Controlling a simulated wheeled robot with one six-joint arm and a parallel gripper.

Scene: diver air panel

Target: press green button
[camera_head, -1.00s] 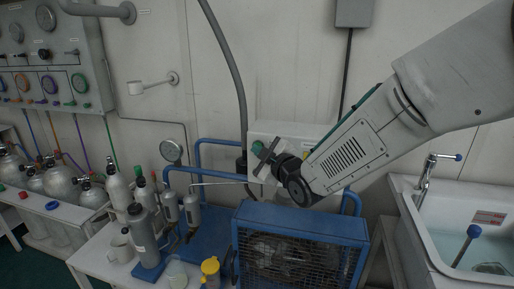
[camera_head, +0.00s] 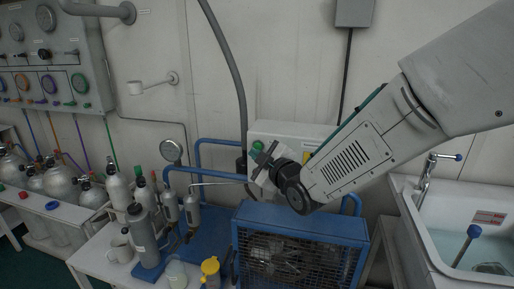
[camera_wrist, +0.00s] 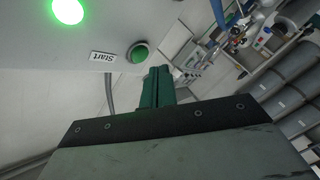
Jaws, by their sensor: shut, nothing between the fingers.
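The green button (camera_wrist: 139,53) is a round green cap in a grey ring on a pale control box, beside a label reading "Start" in the wrist view. It also shows in the head view (camera_head: 257,147) at the box's left end. A brightly lit green lamp (camera_wrist: 68,10) is on the same box face. My gripper (camera_wrist: 158,72) is shut and empty. Its green fingertips are close to the button in the wrist view, and I cannot tell whether they touch it. In the head view my gripper (camera_head: 262,163) is just in front of the box (camera_head: 290,130).
A blue compressor frame with a mesh guard (camera_head: 300,215) stands below my gripper. A white table (camera_head: 95,262) with bottles is at the left. A sink (camera_head: 440,245) is at the right. A grey hose (camera_head: 230,70) runs down the wall to the left of the box.

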